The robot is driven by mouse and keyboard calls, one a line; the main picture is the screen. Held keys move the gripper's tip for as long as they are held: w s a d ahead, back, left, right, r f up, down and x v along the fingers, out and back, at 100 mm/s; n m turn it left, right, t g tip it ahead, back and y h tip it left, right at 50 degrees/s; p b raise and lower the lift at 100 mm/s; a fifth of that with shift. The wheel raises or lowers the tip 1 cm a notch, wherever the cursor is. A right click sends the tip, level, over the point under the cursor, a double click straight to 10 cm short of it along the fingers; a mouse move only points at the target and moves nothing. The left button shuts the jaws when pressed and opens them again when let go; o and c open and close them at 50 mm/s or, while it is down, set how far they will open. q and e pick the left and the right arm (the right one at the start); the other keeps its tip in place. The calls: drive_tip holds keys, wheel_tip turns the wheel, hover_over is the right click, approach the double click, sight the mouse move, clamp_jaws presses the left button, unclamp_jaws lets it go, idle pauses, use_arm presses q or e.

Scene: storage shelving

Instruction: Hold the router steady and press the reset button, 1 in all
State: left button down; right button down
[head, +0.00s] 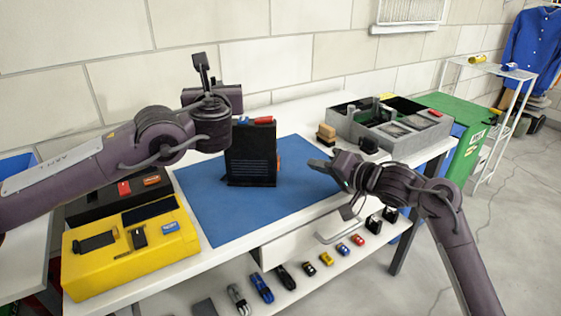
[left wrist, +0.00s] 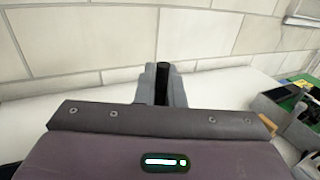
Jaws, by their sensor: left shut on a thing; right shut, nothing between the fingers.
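The black router (head: 252,155) stands upright on the blue mat (head: 215,205), its ribbed face towards me.
A yellow case (head: 130,262) and a dark tray with small items stand left of the mat. A grey divided box (head: 390,128) is at the back right. A drawer with a handle (head: 340,228) is below the front edge, above a shelf of toy cars. The mat's front is clear.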

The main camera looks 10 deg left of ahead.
use_arm(q)
drive_tip(key=c, duration=1.5)
unclamp_jaws()
drive_tip(key=shift+o, duration=0.2)
